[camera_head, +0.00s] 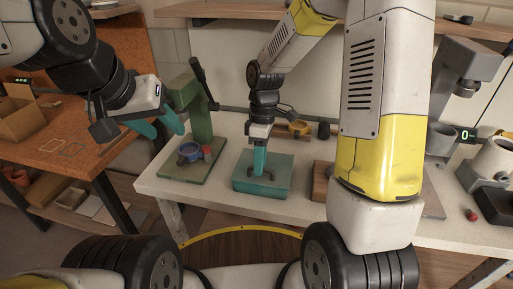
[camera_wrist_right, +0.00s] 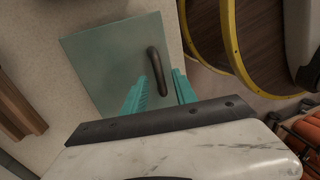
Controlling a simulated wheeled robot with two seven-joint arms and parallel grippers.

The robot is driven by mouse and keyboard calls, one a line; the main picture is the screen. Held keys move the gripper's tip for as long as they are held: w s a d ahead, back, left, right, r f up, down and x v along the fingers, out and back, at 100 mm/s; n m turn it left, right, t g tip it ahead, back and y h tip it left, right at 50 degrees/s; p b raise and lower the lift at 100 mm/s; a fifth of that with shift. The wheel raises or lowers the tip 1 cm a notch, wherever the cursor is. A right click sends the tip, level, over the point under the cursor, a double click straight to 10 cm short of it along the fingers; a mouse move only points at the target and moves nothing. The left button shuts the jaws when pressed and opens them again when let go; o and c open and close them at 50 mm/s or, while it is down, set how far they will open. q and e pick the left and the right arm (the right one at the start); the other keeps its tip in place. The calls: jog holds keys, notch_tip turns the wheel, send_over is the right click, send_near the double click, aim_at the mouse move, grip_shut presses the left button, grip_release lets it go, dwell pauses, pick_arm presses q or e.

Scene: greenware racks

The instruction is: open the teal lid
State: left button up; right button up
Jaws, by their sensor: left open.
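The teal lid (camera_head: 250,183) tops a teal box on the light worktable in the head view. In the right wrist view the lid (camera_wrist_right: 110,60) looks pale teal and bears a dark curved handle (camera_wrist_right: 154,62). My right gripper (camera_head: 260,172) points down over the lid. Its teal fingers (camera_wrist_right: 160,82) are apart in the wrist view, with the near end of the handle between them and a gap visible; contact is not clear. My left gripper (camera_head: 165,128) is open and empty, up to the left, away from the lid.
A grey machine (camera_head: 462,70) and a white cup (camera_head: 492,158) are far right.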

grip_shut()
dwell(1.4)
